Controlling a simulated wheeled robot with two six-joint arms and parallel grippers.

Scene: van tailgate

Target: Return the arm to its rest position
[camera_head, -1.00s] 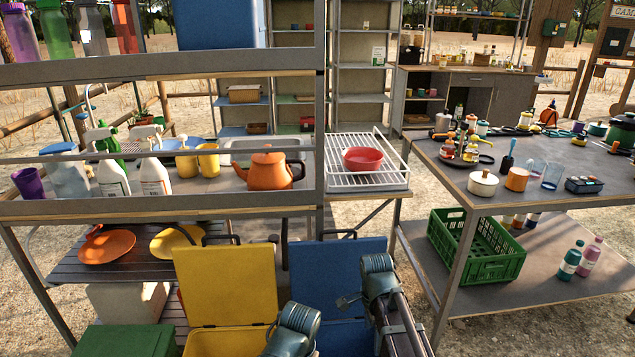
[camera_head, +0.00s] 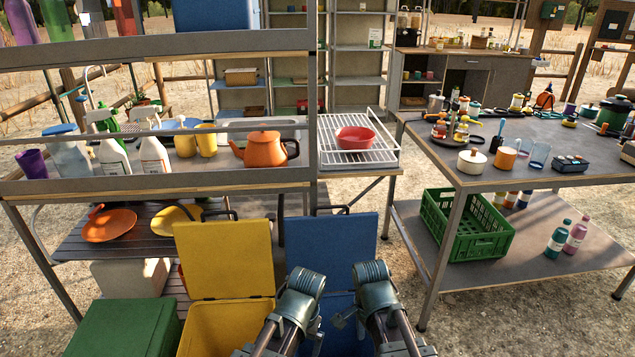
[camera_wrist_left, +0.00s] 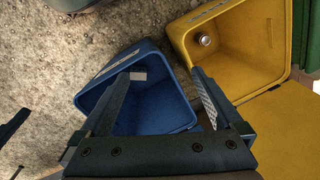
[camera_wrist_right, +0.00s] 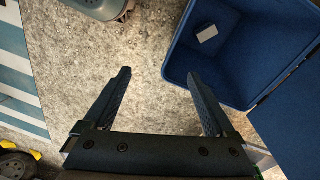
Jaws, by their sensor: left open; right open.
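My left arm and right arm come in at the bottom of the head view, side by side, in front of the open yellow and blue bins. My left gripper (camera_wrist_left: 165,82) is open and empty in the left wrist view, with its fingers over the blue bin (camera_wrist_left: 93,98) and the near edge of the yellow bin (camera_wrist_left: 262,95). My right gripper (camera_wrist_right: 157,76) is open and empty in the right wrist view, over gravel beside the blue bin (camera_wrist_right: 245,85). The fingers of both are hard to make out in the head view.
A green box (camera_head: 122,328) stands left of the yellow bin lid (camera_head: 225,258). The blue lid (camera_head: 345,240) stands upright behind my arms. A table (camera_head: 560,180) is at right, with a green crate (camera_head: 465,235) below. Gravel lies open between bins and table.

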